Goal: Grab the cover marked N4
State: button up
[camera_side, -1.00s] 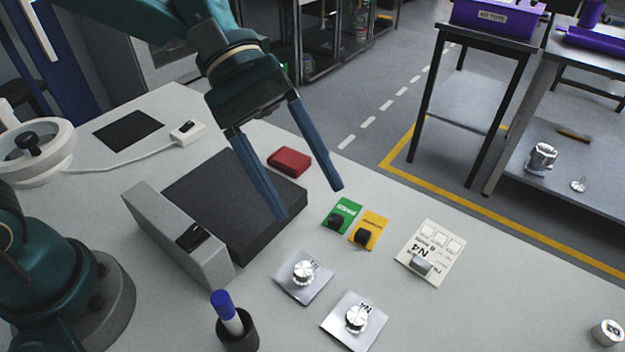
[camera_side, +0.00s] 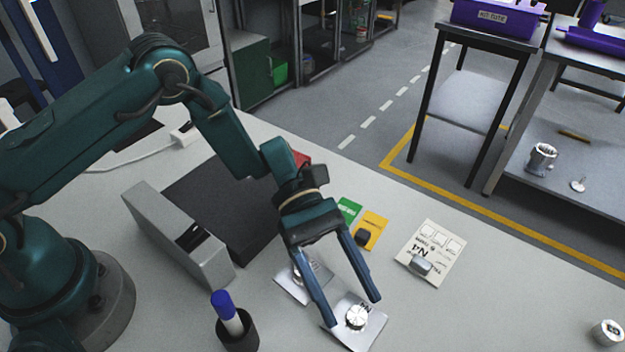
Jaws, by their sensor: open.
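A square metal cover with a round silver knob (camera_side: 356,317) lies at the front of the table; its dark marking is partly hidden and looks like N4. My gripper (camera_side: 354,312) is open, with one blue finger to the left of this knob and one to the right. I cannot tell how high the fingertips are above the plate. A second metal cover (camera_side: 290,284) with a similar knob lies behind and to the left, partly hidden by my left finger. A white card (camera_side: 441,243) printed N4, with a grey block on it, lies to the right.
A green card (camera_side: 349,208) and a yellow card (camera_side: 374,226) lie behind my gripper. A dark pad (camera_side: 215,205), a grey box (camera_side: 170,235) and a black cup with a blue-capped marker (camera_side: 228,312) stand left. A silver round part (camera_side: 608,332) sits far right.

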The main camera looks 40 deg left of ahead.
jog(key=shift+x, duration=0.8)
grip_shut()
jog(key=shift+r, duration=0.1)
